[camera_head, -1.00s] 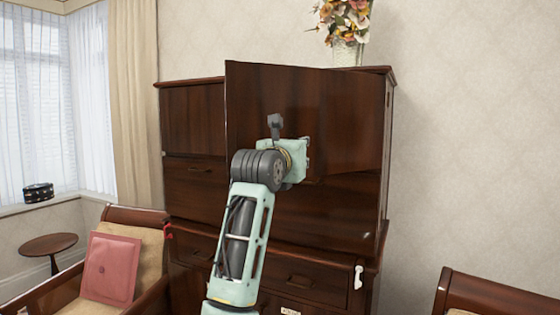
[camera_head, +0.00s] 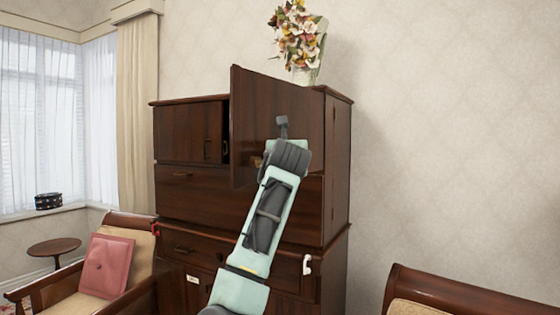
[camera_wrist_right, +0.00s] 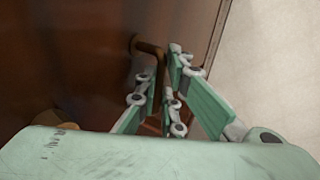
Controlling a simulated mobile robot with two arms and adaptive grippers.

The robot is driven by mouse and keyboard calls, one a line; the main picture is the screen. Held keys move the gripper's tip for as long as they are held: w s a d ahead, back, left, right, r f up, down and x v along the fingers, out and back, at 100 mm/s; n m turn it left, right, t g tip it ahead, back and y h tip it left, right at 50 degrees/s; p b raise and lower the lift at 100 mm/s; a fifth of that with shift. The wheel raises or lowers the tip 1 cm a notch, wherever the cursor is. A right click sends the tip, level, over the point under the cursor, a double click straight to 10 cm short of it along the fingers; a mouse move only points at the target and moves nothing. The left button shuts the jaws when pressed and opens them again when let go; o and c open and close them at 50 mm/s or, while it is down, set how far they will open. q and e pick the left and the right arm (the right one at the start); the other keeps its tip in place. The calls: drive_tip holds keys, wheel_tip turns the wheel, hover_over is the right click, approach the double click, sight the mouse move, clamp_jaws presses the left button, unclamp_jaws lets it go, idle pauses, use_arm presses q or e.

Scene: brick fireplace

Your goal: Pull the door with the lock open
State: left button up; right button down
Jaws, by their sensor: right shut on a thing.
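The dark wooden cabinet door (camera_head: 262,100) at the upper right of the cabinet (camera_head: 190,205) stands swung out toward me. Its hinge side is on the right and its free edge on the left. In the right wrist view a brass-coloured bar handle (camera_wrist_right: 150,48) sticks out from the door face (camera_wrist_right: 85,50). My right gripper (camera_wrist_right: 165,78) is closed around this handle. In the head view my wrist and forearm cover the handle and the fingers. I cannot make out a lock on the door. My left gripper is not in view.
A closed left door (camera_head: 185,130) adjoins the opening. A flower vase (camera_head: 304,75) stands on the cabinet top. An armchair with a pink cushion (camera_head: 108,265) is at lower left, a wooden chair (camera_head: 450,290) at lower right. A small round table (camera_head: 54,247) stands near the window.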

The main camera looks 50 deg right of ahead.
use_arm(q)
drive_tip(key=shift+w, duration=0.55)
use_arm(e)
drive_tip(key=shift+s+d+r, duration=0.4)
drive_tip(key=shift+s+r, duration=0.1)
drive_tip(key=shift+s, duration=0.15)
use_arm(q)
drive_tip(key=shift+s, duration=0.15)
use_arm(e)
drive_tip(key=c, duration=2.3)
unclamp_jaws()
drive_tip(key=shift+o, duration=0.7)
drive_tip(key=shift+s+d, duration=0.1)
drive_tip(key=shift+d, duration=0.15)
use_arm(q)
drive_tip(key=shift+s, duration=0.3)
use_arm(e)
drive_tip(key=shift+f, duration=0.1)
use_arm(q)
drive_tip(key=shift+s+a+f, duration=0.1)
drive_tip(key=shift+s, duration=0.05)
use_arm(e)
drive_tip(key=shift+a+f, duration=0.2)
drive_tip(key=v, duration=0.7)
drive_tip(key=shift+a, duration=0.4)
